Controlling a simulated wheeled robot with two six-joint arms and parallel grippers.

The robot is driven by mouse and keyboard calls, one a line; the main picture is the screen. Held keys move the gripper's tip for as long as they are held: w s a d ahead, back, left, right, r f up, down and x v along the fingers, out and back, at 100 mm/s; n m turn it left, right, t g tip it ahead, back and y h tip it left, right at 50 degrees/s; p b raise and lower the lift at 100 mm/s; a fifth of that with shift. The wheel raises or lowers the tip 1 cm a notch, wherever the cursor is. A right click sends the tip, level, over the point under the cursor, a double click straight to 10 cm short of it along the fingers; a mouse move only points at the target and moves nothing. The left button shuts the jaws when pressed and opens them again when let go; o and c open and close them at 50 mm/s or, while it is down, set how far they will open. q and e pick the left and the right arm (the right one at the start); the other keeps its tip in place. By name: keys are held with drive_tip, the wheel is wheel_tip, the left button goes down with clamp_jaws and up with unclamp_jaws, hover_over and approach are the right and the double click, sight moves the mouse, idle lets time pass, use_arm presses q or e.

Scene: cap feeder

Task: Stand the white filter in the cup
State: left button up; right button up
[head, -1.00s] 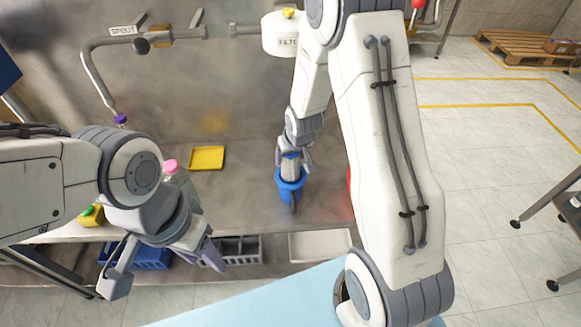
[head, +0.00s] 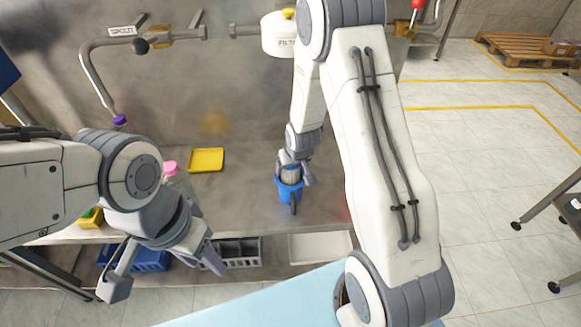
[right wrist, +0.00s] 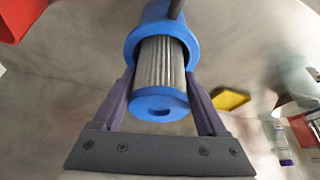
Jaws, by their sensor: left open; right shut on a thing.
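The filter (right wrist: 161,65) has a pale grey pleated body and blue end caps. In the right wrist view its near cap faces me and its far end goes into the mouth of the blue cup (right wrist: 150,25). In the head view the blue cup (head: 289,191) stands on the metal worktop, with the filter (head: 290,173) showing at its top. My right gripper (head: 293,170) is shut on the filter, one finger on each side in the right wrist view (right wrist: 158,88). The cup's bottom inside is hidden. My left gripper (head: 166,274) is open and empty at the worktop's front left.
A yellow tray (head: 206,159) lies left of the cup. A pink-capped bottle (head: 171,168) stands beside my left arm. A blue crate (head: 150,259), a grey divided crate (head: 237,262) and a white tray (head: 320,247) sit along the front. A filter housing (head: 278,36) hangs on the back pipe.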

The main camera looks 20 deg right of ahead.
drive_tip(key=o, duration=1.4)
drive_tip(key=shift+c, duration=0.2)
drive_tip(key=shift+r, duration=0.1)
